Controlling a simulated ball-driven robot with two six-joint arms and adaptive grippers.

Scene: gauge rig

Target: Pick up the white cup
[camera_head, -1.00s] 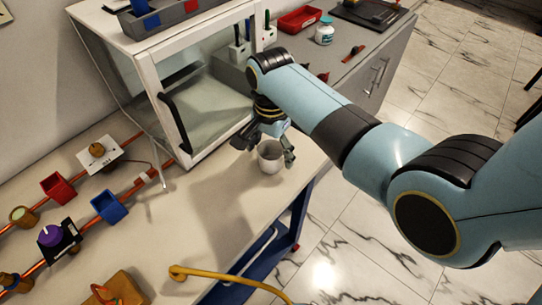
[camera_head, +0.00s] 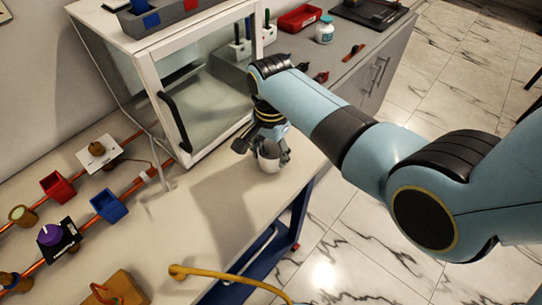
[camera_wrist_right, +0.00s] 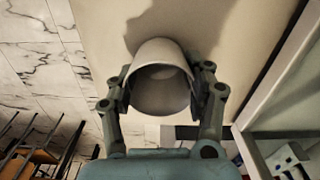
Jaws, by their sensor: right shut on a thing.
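The white cup (camera_head: 268,163) is at the right edge of the table, in front of the glass-doored cabinet. My right gripper (camera_head: 268,152) comes down over it and partly hides it. In the right wrist view the cup (camera_wrist_right: 161,78) sits between the two fingers of my right gripper (camera_wrist_right: 163,95), which is shut on its sides, with the dark opening facing the camera. I cannot tell whether the cup's base touches the table. My left gripper is not in view.
The glass-doored cabinet (camera_head: 205,100) with its black handle stands close behind the cup. A blue box (camera_head: 109,206) and a red box (camera_head: 57,187) sit along orange pipes on the left. A yellow hose (camera_head: 225,277) crosses the front. The tabletop between is clear.

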